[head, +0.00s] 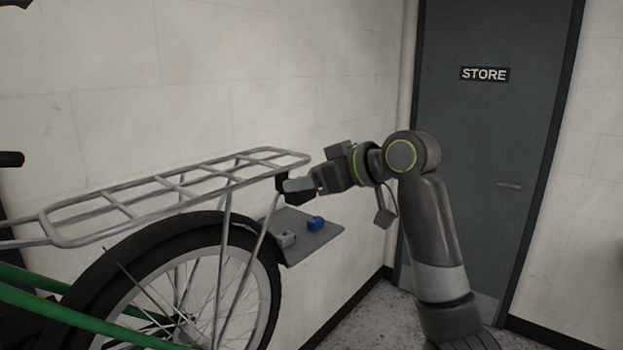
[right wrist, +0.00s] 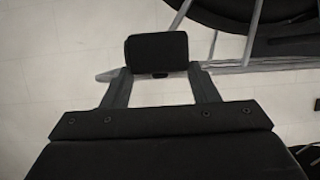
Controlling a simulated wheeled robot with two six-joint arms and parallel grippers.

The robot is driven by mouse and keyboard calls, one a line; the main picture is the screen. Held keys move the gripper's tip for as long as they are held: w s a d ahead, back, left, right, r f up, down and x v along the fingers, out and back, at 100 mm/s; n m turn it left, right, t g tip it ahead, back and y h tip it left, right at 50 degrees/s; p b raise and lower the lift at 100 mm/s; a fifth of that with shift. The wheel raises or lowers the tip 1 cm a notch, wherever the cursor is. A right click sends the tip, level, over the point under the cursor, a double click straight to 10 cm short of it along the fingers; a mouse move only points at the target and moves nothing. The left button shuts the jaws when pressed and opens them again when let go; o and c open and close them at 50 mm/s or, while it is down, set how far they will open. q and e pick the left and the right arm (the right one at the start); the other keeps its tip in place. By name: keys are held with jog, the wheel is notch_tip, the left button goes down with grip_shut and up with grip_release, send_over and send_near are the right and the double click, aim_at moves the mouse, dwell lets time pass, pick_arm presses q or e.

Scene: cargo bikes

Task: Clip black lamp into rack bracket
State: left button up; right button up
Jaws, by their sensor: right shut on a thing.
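My right gripper (head: 295,187) is shut on the black lamp (right wrist: 157,53), a small dark block with rounded edges. In the right wrist view the lamp sits between the two fingertips of the gripper (right wrist: 160,75). In the head view the lamp (head: 283,192) is at the rear end of the silver rack (head: 180,185), close under its end bar. The rack bracket cannot be told apart from the dark lamp and fingers there, so I cannot tell whether the lamp touches it. My left gripper is not in view.
A grey shelf (head: 318,243) below the gripper carries a blue lamp (head: 316,223) and a whitish lamp (head: 287,239). The bike's rear wheel (head: 190,300) stands under the rack. A pale wall is behind; a grey STORE door (head: 480,150) is at right.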

jog(key=o, duration=1.3)
jog(key=shift+c, duration=0.2)
